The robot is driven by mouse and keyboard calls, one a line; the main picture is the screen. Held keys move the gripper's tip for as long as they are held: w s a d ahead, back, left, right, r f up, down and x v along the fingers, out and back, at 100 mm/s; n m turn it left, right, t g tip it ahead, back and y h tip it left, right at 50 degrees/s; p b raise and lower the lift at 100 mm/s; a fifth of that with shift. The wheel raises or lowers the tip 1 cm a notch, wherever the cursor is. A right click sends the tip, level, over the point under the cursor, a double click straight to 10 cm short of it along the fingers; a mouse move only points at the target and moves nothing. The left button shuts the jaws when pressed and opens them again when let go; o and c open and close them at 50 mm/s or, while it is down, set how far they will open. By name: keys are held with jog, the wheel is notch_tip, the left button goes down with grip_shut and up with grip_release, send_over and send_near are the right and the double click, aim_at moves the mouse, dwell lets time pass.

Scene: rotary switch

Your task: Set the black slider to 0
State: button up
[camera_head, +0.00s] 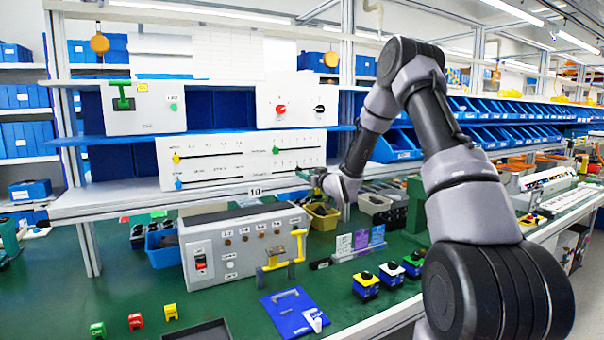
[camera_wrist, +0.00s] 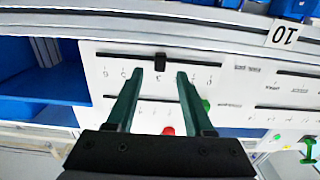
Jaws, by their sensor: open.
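The black slider (camera_wrist: 160,62) sits near the middle of its dark slot on the white slider panel (camera_wrist: 235,87). The wrist view is upside down. Small digits line the slot, and the one near its right end in this view looks like 0. My gripper (camera_wrist: 160,74) is open, its two green fingers pointing at the panel with the slider between the tips, apart from both. In the head view my gripper (camera_head: 305,172) is at the lower right of the slider panel (camera_head: 215,158), where the black slider cannot be made out.
A green slider (camera_head: 275,150) is on the row above; yellow (camera_head: 176,158) and blue (camera_head: 179,183) sliders are at left. A box with a red knob (camera_head: 281,110) stands on the shelf above. A grey switch box (camera_head: 240,240) and a small bin (camera_head: 322,216) are below.

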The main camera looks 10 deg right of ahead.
aim_at(299, 169)
jog(key=shift+x, duration=1.9)
grip_shut()
